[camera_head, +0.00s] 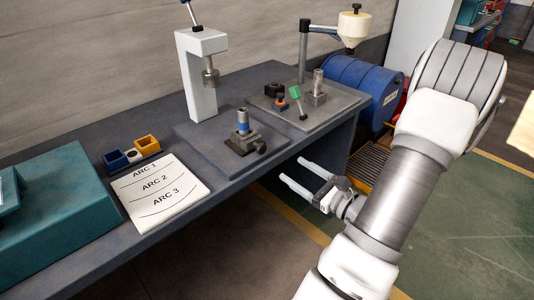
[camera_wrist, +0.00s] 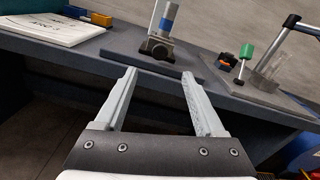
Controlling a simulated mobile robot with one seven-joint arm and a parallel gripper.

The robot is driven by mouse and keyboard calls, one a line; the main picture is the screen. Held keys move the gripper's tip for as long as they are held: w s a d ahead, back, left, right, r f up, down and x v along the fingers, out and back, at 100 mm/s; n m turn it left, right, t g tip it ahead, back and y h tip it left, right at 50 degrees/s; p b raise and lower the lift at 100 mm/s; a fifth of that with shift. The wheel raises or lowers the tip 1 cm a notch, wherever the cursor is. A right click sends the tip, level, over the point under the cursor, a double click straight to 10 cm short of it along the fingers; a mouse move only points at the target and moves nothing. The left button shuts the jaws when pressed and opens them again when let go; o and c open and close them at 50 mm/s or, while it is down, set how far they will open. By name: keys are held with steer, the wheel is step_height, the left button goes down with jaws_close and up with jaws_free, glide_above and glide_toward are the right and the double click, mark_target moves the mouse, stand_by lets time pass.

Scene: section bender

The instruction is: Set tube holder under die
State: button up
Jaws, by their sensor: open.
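The tube holder (camera_head: 241,145) is a black block with a knob at its side, and an upright grey tube with a blue band (camera_head: 243,122) stands in it. It sits on a dark raised plate in front of the white press. The die appears to be the grey cylinder (camera_head: 210,76) hanging from the press head, above and behind the holder. My gripper (camera_head: 293,171) is open and empty, off the bench's front edge, to the right of the holder. In the wrist view, the holder (camera_wrist: 156,48) shows beyond the gap between the fingers (camera_wrist: 158,73).
A grey tray (camera_head: 340,108) at right carries a clear cylinder (camera_head: 319,85), a green-headed tool (camera_head: 295,92) and an orange-black item. A white ARC sheet (camera_head: 160,190), blue and yellow bins (camera_head: 147,145) and a teal machine (camera_head: 60,220) lie left.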

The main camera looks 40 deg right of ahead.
mark_target(263, 149)
steer(key=w, duration=0.7)
steer(key=w+b, duration=0.1)
steer(key=w, duration=0.3)
steer(key=shift+w+a, duration=0.25)
steer(key=shift+a, duration=0.15)
jaws_close()
stand_by(0.7)
